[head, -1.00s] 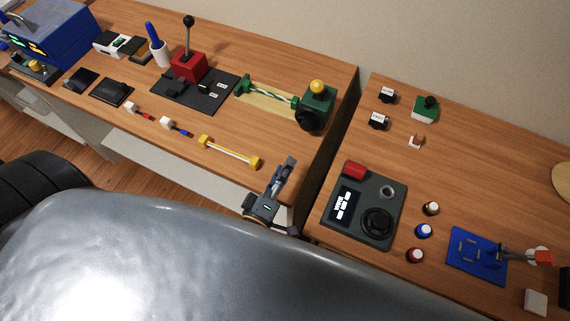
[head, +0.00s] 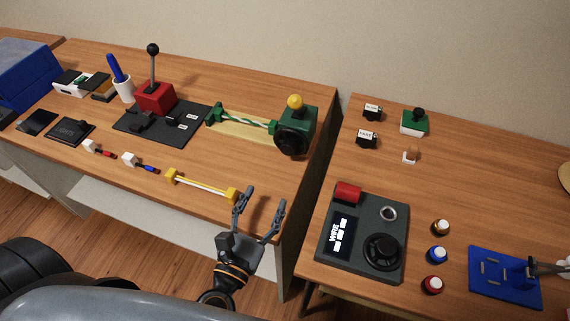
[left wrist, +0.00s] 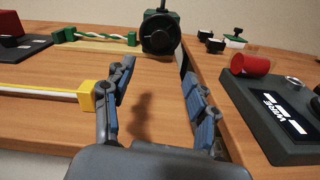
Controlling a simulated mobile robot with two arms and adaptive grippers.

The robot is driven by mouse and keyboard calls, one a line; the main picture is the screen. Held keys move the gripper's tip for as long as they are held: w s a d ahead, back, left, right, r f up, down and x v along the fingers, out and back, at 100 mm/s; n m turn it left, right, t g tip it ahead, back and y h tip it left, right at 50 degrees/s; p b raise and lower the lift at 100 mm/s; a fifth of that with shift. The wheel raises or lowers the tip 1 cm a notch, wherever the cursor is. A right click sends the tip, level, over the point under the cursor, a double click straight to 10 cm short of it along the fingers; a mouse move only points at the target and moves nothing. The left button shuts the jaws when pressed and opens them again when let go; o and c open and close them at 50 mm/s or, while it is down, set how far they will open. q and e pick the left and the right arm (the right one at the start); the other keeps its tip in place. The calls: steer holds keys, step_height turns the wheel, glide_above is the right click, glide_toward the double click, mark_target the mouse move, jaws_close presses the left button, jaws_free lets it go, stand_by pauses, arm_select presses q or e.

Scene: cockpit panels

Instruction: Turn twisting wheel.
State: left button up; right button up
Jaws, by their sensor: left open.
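The twisting wheel is a black wheel (head: 292,141) on the front of a green box (head: 309,122) with a yellow knob on top. A green-and-white twisted rod (head: 245,121) runs left from the box. In the left wrist view, the wheel (left wrist: 160,36) is upright, straight ahead at the top. My left gripper (head: 263,199) is open and empty near the front right corner of the left table, nearer than the wheel and apart from it. Its spread fingers (left wrist: 158,74) also show in the left wrist view, with bare table between them.
A yellow-ended bar (head: 202,187) lies just left of my left gripper. A dark panel (head: 340,263) with a red cylinder stands on the right table, across a narrow gap. A red lever box (head: 156,98) stands farther left.

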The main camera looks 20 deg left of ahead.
mark_target(287, 151)
arm_select(q)
steer(key=shift+w+r+n, duration=0.1)
steer(key=shift+w+n, duration=0.05)
steer(key=shift+n, duration=0.15)
steer(key=w+p, duration=0.1)
steer(key=w, duration=0.3)
steer(key=w+p, duration=0.2)
steer(key=w, duration=0.2)
steer(key=w+p, duration=0.1)
steer(key=w, duration=0.3)
steer(key=shift+d+p, duration=0.25)
steer(key=shift+p, duration=0.05)
steer(key=shift+w, duration=0.75)
steer(key=shift+c, duration=0.2)
steer(key=c, duration=1.1)
